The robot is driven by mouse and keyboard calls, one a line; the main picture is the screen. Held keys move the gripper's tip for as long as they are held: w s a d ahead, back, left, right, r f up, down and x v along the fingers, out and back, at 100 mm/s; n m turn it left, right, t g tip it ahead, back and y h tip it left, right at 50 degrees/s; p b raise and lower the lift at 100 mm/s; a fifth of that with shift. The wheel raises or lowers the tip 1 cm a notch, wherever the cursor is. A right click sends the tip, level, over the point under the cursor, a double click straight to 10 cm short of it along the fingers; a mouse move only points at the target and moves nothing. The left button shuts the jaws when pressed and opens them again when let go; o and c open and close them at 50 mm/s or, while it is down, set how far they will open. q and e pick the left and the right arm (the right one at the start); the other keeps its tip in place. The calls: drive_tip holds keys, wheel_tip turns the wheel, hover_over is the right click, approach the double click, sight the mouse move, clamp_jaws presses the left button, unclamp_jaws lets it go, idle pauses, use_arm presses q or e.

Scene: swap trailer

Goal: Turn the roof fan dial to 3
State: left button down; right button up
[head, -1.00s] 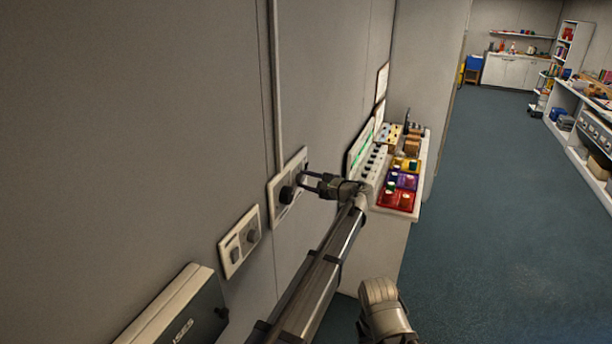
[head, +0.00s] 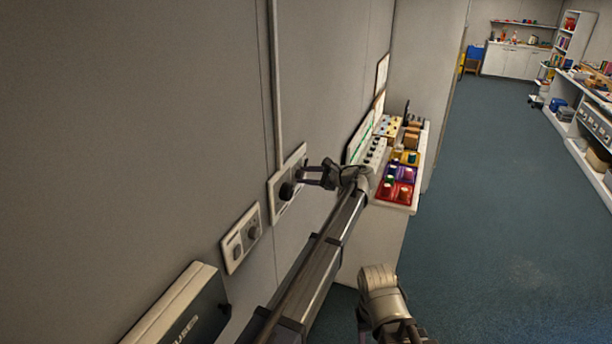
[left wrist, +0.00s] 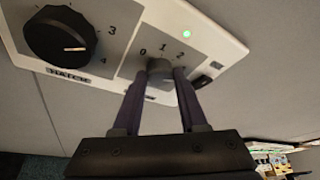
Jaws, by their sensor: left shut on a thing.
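A white wall panel (head: 274,211) carries two dials; it also shows in the left wrist view (left wrist: 215,45). My left gripper (left wrist: 163,74) is shut on this grey dial, one finger on each side. Its pointer and any label are hidden by the fingers. In the head view my left gripper (head: 306,173) reaches the panel's far end, beyond the black dial (head: 287,191).
A white counter (head: 384,228) with coloured trays stands beyond my arm. A green light (left wrist: 187,34) glows on the panel. The floor to the right is clear.

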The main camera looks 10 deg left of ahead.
use_arm(q)
drive_tip(key=shift+c, duration=2.2)
unclamp_jaws()
drive_tip(key=shift+d, duration=0.15)
drive_tip(key=p+v, duration=0.2)
drive_tip(key=v, duration=0.5)
drive_tip(key=shift+s+d, duration=0.15)
drive_tip(key=shift+d, duration=0.1)
